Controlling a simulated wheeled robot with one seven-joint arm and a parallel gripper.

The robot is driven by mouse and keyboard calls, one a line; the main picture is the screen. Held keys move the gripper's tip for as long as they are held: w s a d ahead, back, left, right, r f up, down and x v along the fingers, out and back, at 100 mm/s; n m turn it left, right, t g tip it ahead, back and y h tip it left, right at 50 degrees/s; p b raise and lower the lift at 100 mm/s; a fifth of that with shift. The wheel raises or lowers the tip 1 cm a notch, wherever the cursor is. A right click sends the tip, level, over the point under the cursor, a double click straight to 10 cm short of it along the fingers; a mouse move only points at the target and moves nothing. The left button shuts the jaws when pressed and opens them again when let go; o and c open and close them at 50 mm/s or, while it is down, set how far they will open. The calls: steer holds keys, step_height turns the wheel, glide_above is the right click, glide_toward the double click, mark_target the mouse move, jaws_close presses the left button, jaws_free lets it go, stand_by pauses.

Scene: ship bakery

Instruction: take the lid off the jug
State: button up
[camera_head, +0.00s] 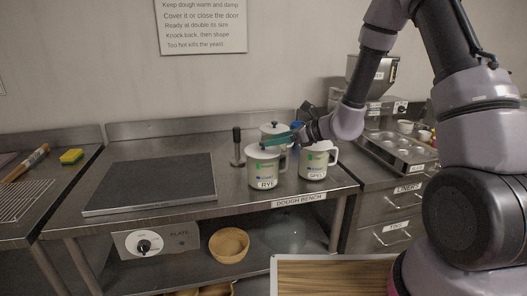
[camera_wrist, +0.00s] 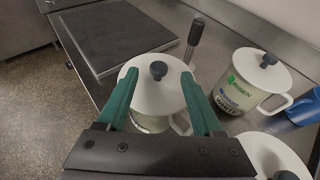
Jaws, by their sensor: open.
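A white jug labelled RYE (camera_head: 266,172) stands upright on the steel bench. Its white lid (camera_wrist: 152,98) with a dark knob (camera_wrist: 158,69) is on it. My gripper (camera_head: 268,144) is at this lid in the head view. In the wrist view my gripper (camera_wrist: 158,74) is open, one green finger on each side of the lid and knob; I cannot tell whether they touch. A second lidded jug (camera_wrist: 242,88) stands behind. A third, labelled SPELT (camera_head: 313,165), stands to the right; its lid (camera_wrist: 268,152) shows at the wrist view's lower right.
A dark flat plate (camera_head: 150,183) lies on the bench to the left. A dark upright handled tool (camera_head: 237,147) stands behind the RYE jug.

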mark_target(263, 142)
steer(key=shift+x, duration=2.7)
steer(key=shift+f, duration=0.1)
jaws_close()
